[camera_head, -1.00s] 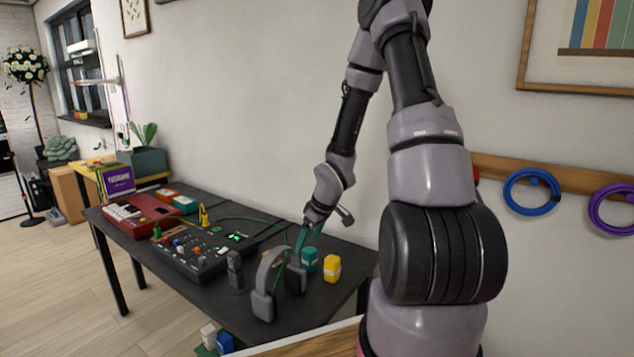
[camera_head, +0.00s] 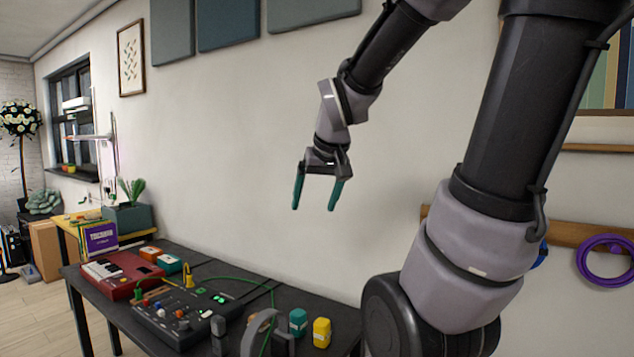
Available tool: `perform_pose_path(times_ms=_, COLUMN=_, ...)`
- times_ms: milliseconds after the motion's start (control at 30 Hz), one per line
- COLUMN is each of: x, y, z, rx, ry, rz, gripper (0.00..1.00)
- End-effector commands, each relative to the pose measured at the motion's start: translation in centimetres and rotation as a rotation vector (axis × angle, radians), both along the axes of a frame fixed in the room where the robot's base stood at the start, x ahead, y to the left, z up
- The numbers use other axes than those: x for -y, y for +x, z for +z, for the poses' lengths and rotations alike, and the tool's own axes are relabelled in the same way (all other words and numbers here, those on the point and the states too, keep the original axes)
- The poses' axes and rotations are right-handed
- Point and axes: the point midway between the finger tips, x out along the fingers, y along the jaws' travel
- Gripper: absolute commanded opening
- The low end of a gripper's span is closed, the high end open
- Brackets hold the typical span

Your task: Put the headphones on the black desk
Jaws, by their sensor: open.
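The grey headphones (camera_head: 262,328) stand on the black desk (camera_head: 205,262), near its right front part, with the lower part cut off by the bottom edge of the picture. A green cable runs past them. My gripper (camera_head: 315,208) has teal fingers. It is open and empty, raised well above the desk in front of the wall, up and to the right of the headphones and apart from them.
A teal bottle-like item (camera_head: 298,322) and a yellow one (camera_head: 321,332) stand right of the headphones. A mixer (camera_head: 185,312), a red keyboard (camera_head: 118,272) and a small dark grey object (camera_head: 218,333) are to the left. A purple cable coil (camera_head: 607,258) hangs at the right.

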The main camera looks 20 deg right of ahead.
Motion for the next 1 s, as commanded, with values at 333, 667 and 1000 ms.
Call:
perform_pose_path(times_ms=333, x=-2.7, y=-7.3, z=5.0, rx=0.064, ry=0.231, rz=-0.097, gripper=0.87)
perform_pose_path(times_ms=667, x=-3.0, y=-7.9, z=5.3, rx=0.064, ry=0.253, rz=-0.103, gripper=0.87)
perform_pose_path(times_ms=1000, x=-3.0, y=-7.8, z=5.3, rx=0.064, ry=0.251, rz=-0.102, gripper=0.87)
